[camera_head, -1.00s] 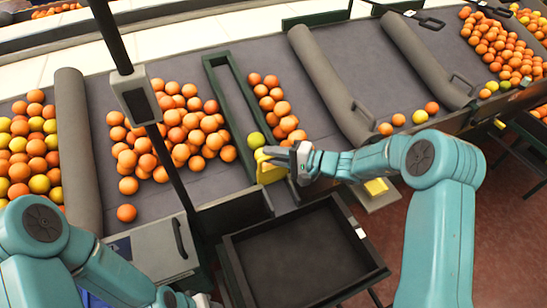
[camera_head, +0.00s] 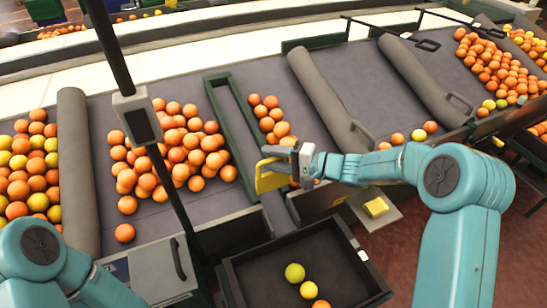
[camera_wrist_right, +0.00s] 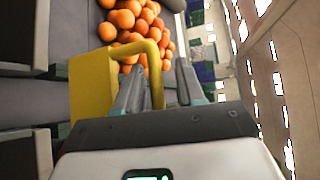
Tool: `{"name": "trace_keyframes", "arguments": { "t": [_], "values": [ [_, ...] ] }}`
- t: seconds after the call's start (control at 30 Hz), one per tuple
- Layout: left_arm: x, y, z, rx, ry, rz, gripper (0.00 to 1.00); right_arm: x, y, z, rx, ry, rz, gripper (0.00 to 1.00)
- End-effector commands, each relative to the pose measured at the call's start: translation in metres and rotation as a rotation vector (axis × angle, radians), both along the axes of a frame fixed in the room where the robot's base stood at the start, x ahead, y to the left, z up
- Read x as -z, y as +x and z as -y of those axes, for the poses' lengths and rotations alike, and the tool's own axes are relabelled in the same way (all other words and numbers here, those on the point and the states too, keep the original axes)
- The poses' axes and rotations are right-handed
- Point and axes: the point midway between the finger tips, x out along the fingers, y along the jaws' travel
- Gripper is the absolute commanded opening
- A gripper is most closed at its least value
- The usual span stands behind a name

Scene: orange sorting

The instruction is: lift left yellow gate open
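The left yellow gate (camera_head: 268,176) stands at the lower end of the narrow green-framed lane, raised, with a gap below it. My right gripper (camera_head: 292,160) is at the gate's handle. In the right wrist view the yellow gate (camera_wrist_right: 92,85) has a looped handle (camera_wrist_right: 155,70), with the fingers (camera_wrist_right: 132,92) on either side of the loop's bar; they look closed on it. Several oranges (camera_head: 270,118) lie in the lane above the gate. The black tray (camera_head: 262,285) below holds two yellow-green fruits and one orange. My left gripper is out of view.
A second yellow piece (camera_head: 376,207) lies to the right of the tray. A large pile of oranges (camera_head: 170,150) sits left of the lane. Grey rounded dividers (camera_head: 330,100) separate the lanes. A dark post with a grey box (camera_head: 137,116) stands in front.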

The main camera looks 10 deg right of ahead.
Motion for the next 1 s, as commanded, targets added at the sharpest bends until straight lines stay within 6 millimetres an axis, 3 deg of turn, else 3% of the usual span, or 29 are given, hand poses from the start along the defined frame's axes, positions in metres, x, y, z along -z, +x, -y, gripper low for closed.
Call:
{"name": "trace_keyframes", "arguments": {
  "t": [0.17,0.6,0.8,1.0],
  "values": [
    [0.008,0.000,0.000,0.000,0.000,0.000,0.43,-0.001,-0.011,0.018,0.004,0.000,0.002,0.39],
    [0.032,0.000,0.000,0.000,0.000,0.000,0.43,-0.018,-0.072,0.109,0.005,-0.001,0.004,0.39],
    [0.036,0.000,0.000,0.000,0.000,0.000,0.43,-0.024,-0.087,0.130,0.002,0.000,0.004,0.39],
    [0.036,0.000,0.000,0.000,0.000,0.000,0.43,-0.026,-0.090,0.135,0.000,0.001,0.003,0.39]
  ]
}}
